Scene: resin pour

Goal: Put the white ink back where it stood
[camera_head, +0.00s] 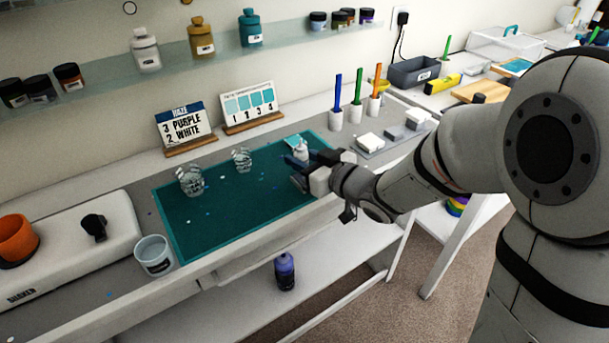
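A small white bottle (301,149), which looks like the white ink, is on or just above the teal mat (215,226) near its back right. My gripper (297,172) reaches in from the right over the mat, its dark fingers just in front of the bottle. The fingers hide the bottle's lower part, and I cannot tell whether they touch or grip it. A larger white bottle (146,52) stands on the glass shelf (115,92), left of a mustard bottle (200,40) and a teal bottle (250,29).
Two clear cups (190,181) (242,159) stand on the mat. Sign cards (184,125) (249,103) stand behind it. A clear tub (154,256) is at the front left. A purple bottle (285,272) stands on the lower shelf. Colored sticks in white holders (336,120) are at the back right.

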